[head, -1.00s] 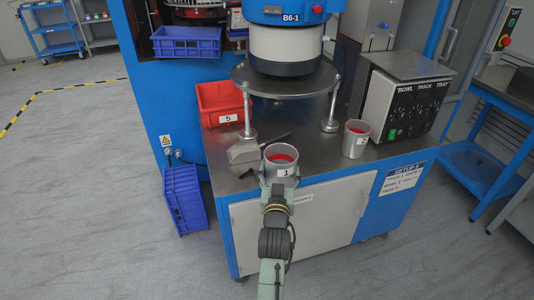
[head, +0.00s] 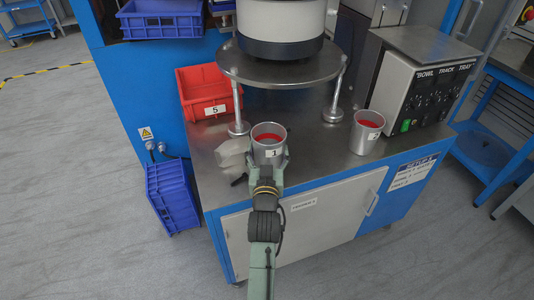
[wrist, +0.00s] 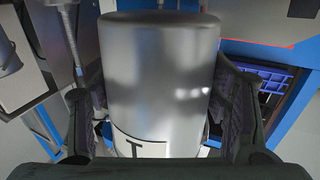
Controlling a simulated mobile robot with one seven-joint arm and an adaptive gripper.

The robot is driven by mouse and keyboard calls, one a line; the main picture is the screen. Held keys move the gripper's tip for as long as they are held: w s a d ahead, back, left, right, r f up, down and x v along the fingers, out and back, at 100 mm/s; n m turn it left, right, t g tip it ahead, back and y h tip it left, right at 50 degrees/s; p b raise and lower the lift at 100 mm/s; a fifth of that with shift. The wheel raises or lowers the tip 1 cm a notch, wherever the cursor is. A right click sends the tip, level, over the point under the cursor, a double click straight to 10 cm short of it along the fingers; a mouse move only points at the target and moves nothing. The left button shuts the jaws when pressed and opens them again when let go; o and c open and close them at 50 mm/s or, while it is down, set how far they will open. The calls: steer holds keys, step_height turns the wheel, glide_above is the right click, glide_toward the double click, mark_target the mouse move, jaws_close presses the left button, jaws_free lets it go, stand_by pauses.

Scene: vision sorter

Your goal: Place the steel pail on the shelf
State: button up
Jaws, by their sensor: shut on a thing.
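A second steel pail (head: 367,132), also red inside, stands to the right on the worktop. No surface is clearly marked as the shelf.
A round steel plate on posts (head: 280,75) stands behind the held pail. A red bin (head: 203,95) labelled 5 is behind left, and a pale grey object (head: 233,155) is close left. A control box (head: 420,80) stands right. Worktop between the pails is clear.

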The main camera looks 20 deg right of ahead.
step_height(320, 180, down, 2)
steer(key=shift+f+b, duration=0.1)
steer(key=shift+b, duration=0.25)
steer(key=shift+w+f, duration=0.1)
steer(key=shift+r, duration=0.25)
steer(key=shift+f, duration=0.3)
steer(key=o, duration=1.3)
steer(key=shift+r, duration=0.1)
steer(key=shift+r, duration=0.1)
